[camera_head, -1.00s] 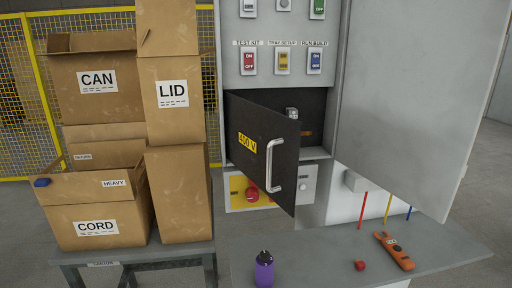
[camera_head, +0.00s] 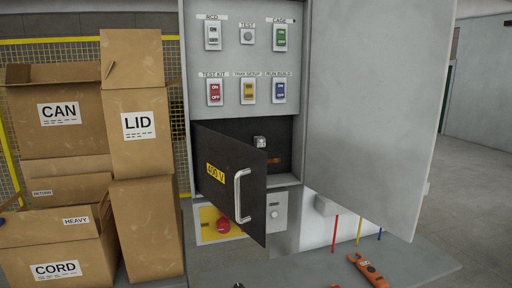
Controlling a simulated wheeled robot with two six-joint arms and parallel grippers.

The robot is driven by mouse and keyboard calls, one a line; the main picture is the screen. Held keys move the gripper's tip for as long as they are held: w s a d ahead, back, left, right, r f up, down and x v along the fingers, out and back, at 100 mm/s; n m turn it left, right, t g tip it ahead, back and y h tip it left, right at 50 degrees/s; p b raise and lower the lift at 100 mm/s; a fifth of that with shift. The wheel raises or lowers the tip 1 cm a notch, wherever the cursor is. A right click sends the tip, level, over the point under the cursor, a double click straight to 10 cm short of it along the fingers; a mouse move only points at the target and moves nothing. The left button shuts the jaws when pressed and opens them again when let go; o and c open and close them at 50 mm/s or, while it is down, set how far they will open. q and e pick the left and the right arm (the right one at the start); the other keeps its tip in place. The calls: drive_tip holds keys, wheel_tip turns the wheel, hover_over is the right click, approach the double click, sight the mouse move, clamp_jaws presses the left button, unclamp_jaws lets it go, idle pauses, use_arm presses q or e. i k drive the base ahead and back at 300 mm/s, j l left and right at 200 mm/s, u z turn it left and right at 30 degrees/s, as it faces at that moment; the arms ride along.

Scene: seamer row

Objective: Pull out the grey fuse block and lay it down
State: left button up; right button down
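A small grey block (camera_head: 260,142), which looks like the fuse block, sits in the dark recess of the grey cabinet (camera_head: 300,30). The black 400 V door (camera_head: 222,172) with a silver bar handle (camera_head: 240,196) is swung part way open in front of the recess. The door hides the left part of the recess and may hide part of the block's lower side. An orange-brown strip (camera_head: 275,160) shows below the block. Neither of my grippers is in view.
A large grey cabinet door (camera_head: 375,110) stands open at the right. Stacked cardboard boxes (camera_head: 145,215) stand at the left. A red knob (camera_head: 223,225) is below the black door.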

sight(260, 142)
drive_tip(key=i+j, duration=0.2)
drive_tip(key=i+j+z, duration=0.1)
drive_tip(key=j, duration=0.3)
drive_tip(key=i+j+z, duration=0.1)
drive_tip(key=i+j, duration=0.3)
drive_tip(key=j, duration=0.3)
drive_tip(key=i+j+z, duration=0.1)
drive_tip(key=j, duration=0.25)
drive_tip(key=i, duration=0.1)
